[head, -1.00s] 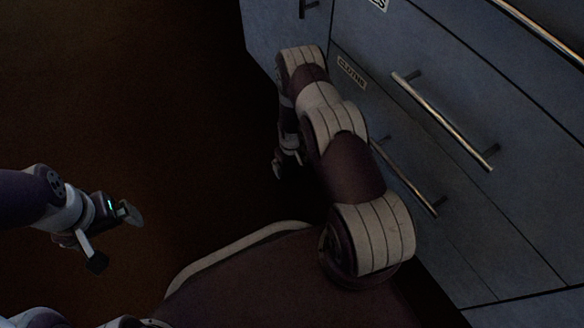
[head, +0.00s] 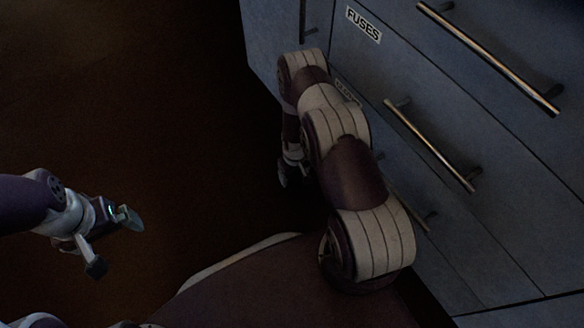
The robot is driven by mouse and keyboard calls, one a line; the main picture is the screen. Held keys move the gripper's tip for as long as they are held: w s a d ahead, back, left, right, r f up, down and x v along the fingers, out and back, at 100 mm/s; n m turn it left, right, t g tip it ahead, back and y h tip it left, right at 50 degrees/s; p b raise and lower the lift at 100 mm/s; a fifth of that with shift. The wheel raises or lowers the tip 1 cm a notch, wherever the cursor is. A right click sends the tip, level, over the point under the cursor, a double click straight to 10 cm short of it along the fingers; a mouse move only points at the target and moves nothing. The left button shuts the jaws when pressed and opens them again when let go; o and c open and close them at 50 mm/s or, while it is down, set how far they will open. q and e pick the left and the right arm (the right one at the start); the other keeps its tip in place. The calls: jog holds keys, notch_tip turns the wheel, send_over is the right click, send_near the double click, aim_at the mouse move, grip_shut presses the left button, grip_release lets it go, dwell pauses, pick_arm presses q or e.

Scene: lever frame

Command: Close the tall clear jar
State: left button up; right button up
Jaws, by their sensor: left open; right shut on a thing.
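No tall clear jar and no lid show in the head view. My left gripper (head: 113,243) is at the left over the dark floor, its two fingers apart with nothing between them. My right gripper (head: 287,176) is a small dark shape at the far end of my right arm, beside the drawer cabinet. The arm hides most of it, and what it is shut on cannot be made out.
A blue-grey drawer cabinet (head: 470,140) fills the right side. It has metal bar handles (head: 430,145) and a label reading FUSES (head: 363,25). A lower label is partly hidden by my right arm. The dark floor (head: 150,110) at the left looks clear.

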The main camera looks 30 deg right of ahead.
jog(key=s+r+p, duration=0.5)
jog(key=s, duration=0.4)
jog(key=shift+s+a+r, duration=0.2)
jog(key=shift+a+r, duration=0.1)
jog(key=shift+r, duration=0.05)
notch_tip(320, 180, up, 9)
jog(key=p, duration=0.3)
send_over(297, 186)
jog(key=w+a+r+p, duration=0.2)
jog(key=r, duration=0.8)
jog(key=w+a+r+p, duration=0.2)
jog(key=w+r, duration=0.1)
jog(key=r, duration=0.8)
jog(key=w+a+r+m+p, duration=0.1)
jog(key=w+a+r+p, duration=0.1)
jog(key=r, duration=0.9)
jog(key=shift+w+a, duration=0.4)
jog(key=shift+w, duration=0.25)
